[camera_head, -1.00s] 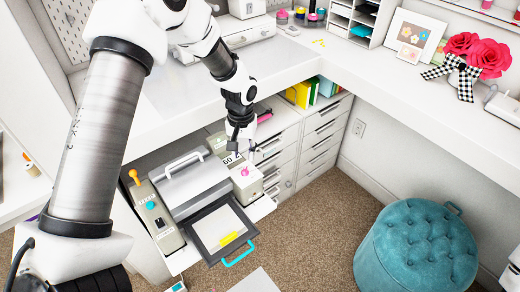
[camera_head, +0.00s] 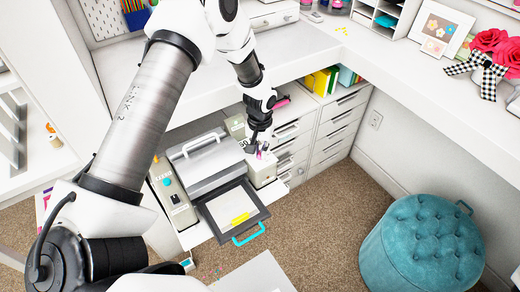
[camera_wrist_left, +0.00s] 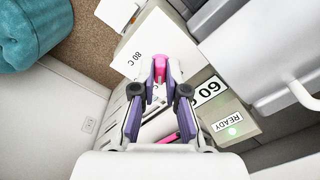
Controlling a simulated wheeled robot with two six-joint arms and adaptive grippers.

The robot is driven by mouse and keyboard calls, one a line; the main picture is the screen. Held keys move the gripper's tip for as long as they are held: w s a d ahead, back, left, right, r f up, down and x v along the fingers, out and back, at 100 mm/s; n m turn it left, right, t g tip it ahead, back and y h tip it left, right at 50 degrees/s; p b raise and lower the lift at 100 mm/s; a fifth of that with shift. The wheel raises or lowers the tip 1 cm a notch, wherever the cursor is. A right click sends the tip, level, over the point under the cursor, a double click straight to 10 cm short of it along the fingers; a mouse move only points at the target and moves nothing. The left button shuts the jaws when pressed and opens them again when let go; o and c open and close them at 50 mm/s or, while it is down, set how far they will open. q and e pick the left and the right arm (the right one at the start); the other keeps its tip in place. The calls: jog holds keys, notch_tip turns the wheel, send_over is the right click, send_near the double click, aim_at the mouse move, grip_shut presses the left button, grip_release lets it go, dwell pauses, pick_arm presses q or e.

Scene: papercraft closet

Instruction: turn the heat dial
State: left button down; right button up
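The heat dial is a pink knob (camera_wrist_left: 161,66) on the small white box beside the press; in the head view it shows as a bit of pink (camera_head: 259,155) under my left gripper. My left gripper (camera_head: 259,148) reaches down over this box. In the wrist view the fingertips (camera_wrist_left: 163,74) lie close on both sides of the dial, with pink filling the gap, and seem shut on it. Labels reading "80 C" (camera_wrist_left: 134,58) and "60" (camera_wrist_left: 208,90) lie around the dial. My right gripper is not in view.
The press (camera_head: 198,163) stands left of the dial box. Its black-framed tray (camera_head: 213,205) with a cyan handle sticks out in front. A "READY" sign (camera_wrist_left: 227,121) shows beside it. The white countertop (camera_head: 125,75) overhangs above. White drawers (camera_head: 293,146) stand to the right.

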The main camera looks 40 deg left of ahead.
pick_arm(q)
jog(key=shift+m, duration=0.3)
jog(key=m, duration=1.4)
jog(key=shift+f, duration=0.1)
jog(key=m, duration=0.5)
dwell(0.8)
jog(key=c, duration=1.3)
grip_release()
jog(key=shift+c, duration=0.2)
jog(key=shift+o, duration=0.7)
jog(key=shift+d, duration=0.1)
jog(key=shift+w, duration=0.1)
